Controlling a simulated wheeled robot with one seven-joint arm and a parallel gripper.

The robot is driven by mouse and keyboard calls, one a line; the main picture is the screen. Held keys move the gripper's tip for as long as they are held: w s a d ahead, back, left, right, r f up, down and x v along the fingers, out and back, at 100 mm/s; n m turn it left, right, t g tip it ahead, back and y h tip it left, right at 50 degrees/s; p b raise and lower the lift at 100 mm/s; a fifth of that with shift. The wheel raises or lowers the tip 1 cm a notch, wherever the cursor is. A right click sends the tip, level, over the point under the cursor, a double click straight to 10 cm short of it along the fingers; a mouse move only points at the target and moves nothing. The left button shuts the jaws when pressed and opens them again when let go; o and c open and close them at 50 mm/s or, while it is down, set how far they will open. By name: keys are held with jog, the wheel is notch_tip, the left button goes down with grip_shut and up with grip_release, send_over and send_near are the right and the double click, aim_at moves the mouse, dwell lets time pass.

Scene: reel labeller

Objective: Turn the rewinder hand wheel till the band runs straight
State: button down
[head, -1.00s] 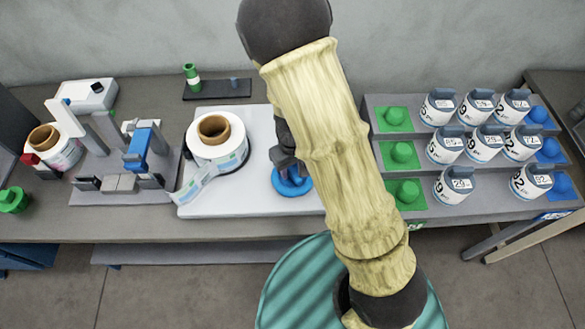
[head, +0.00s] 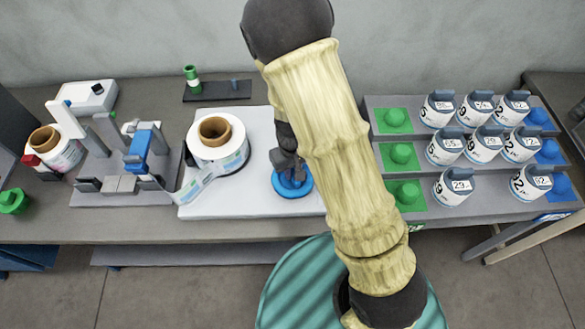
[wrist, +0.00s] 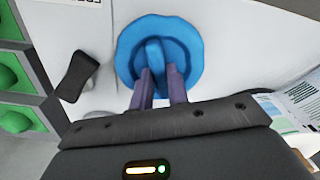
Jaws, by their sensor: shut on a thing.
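The blue hand wheel (head: 293,186) sits flat on the white base plate (head: 250,200) of the rewinder, and it also shows in the wrist view (wrist: 187,38). My gripper (wrist: 159,78) is shut on the raised grip bar across the middle of the wheel. In the head view my gripper (head: 290,165) comes down from above and partly hides the wheel. The rewinder reel (head: 217,142) is white with a brown core and stands left of the wheel. The label band (head: 193,187) runs from the reel down and left toward the labeller, slanting.
The labeller (head: 130,165) with a blue block and a supply reel (head: 58,150) stands at the left. A stepped rack (head: 400,195) with several white labelled jars stands at the right. A dark tray (head: 217,90) with a green-capped piece is at the back.

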jog(key=shift+m, duration=0.6)
jog(key=c, duration=1.4)
grip_release()
jog(key=shift+o, duration=0.2)
notch_tip(320, 180, up, 17)
jog(key=p, duration=0.1)
jog(key=shift+r, duration=0.2)
